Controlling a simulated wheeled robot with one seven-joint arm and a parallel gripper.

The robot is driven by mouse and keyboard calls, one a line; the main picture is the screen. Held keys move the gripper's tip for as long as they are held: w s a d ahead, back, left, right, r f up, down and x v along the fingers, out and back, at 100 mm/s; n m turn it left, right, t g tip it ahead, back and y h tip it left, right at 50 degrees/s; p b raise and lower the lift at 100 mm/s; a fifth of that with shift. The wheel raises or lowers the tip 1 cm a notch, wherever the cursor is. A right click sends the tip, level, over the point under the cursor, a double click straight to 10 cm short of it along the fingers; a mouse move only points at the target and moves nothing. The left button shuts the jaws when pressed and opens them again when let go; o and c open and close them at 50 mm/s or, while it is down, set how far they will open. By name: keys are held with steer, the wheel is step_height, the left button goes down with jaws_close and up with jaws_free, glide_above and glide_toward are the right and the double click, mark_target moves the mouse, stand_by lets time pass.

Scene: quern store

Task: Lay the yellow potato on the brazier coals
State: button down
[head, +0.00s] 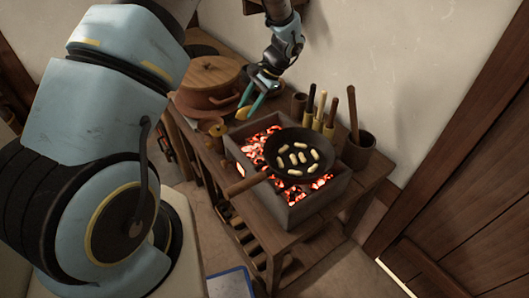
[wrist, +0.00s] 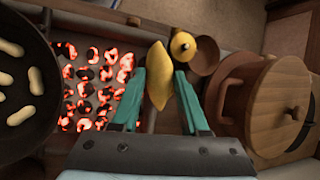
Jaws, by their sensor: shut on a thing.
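A yellow potato (wrist: 159,76), pointed at its ends, is held between the teal fingers of my gripper (wrist: 161,88). In the head view the potato (head: 243,112) shows small at the tips of my gripper (head: 256,99), left of and above the brazier's far left corner. The brazier (head: 304,213) is a grey box on the wooden table. Its glowing red coals (head: 256,141) lie left of the gripper in the wrist view (wrist: 95,85). A dark pan covers the middle of the coals in the head view, leaving bare coals at the far left and near side.
The dark pan (head: 285,172) holds several pale oblong pieces, its handle pointing left. A lidded pot (head: 209,84) stands behind left of the gripper. A small yellow-topped jar (wrist: 183,46) stands near the potato.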

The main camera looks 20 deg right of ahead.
mark_target(273, 131)
steer(key=s+d+m+t+b, duration=0.1)
steer(key=s+d+m, duration=0.15)
steer(key=d, duration=0.55)
steer(key=shift+t, duration=0.3)
steer(key=f, duration=0.3)
steer(key=f+p, duration=0.1)
steer(key=f, duration=0.3)
steer(key=f+p, duration=0.1)
steer(key=f, duration=0.2)
steer(key=shift+a+f, duration=0.15)
steer(key=shift+a, duration=0.1)
steer(key=shift+f, duration=0.1)
steer(key=shift+c, duration=2.1)
jaws_free()
